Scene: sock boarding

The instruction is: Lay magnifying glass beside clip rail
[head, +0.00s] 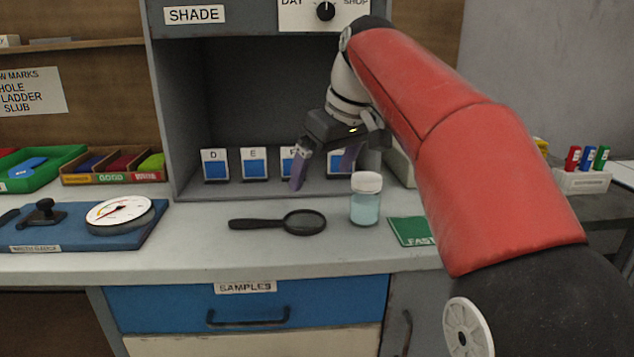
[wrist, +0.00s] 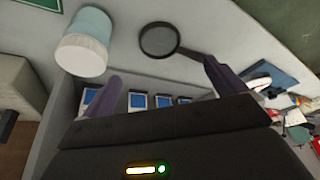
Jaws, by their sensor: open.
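The black magnifying glass (head: 279,222) lies flat on the grey bench top, its handle to the left and its round lens to the right. It also shows in the wrist view (wrist: 160,40), beyond the fingertips, apart from them. My gripper (head: 323,170) is open and empty. It hangs above the bench at the mouth of the shade cabinet, behind the magnifying glass and the jar. In the wrist view its two purple fingers (wrist: 165,75) are spread wide. I cannot make out a clip rail for certain in either view.
A white-lidded jar (head: 365,200) of pale blue contents stands right of the lens. A green card (head: 411,231) lies further right. Blue sample cards (head: 254,164) stand in the shade cabinet (head: 185,110). A blue board with a dial gauge (head: 120,213) is at left. The bench front is clear.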

